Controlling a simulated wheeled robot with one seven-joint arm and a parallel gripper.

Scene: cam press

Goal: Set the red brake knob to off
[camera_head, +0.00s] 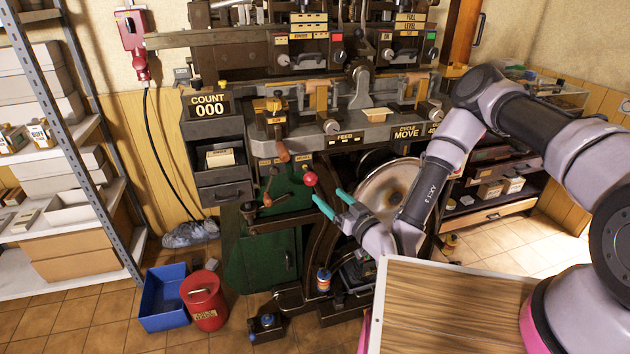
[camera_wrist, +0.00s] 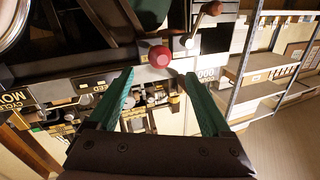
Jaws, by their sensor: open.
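The red brake knob (camera_head: 310,179) is a round red ball on the front of the green-and-black press, below the counter and wooden-handled lever. My gripper (camera_head: 327,193) has two teal fingers, spread apart and empty, just right of and slightly below the knob in the head view. In the wrist view the knob (camera_wrist: 160,57) shows just beyond the fingertips of my gripper (camera_wrist: 157,74), roughly centred between them. No contact is visible. I cannot read any marking that tells the knob's setting.
A wooden-handled lever (camera_head: 283,150) hangs above and left of the knob. A crank handle (camera_head: 267,199) sits lower left. A large metal flywheel (camera_head: 385,190) is behind my gripper. A blue bin (camera_head: 164,312) and red can (camera_head: 204,305) stand on the floor.

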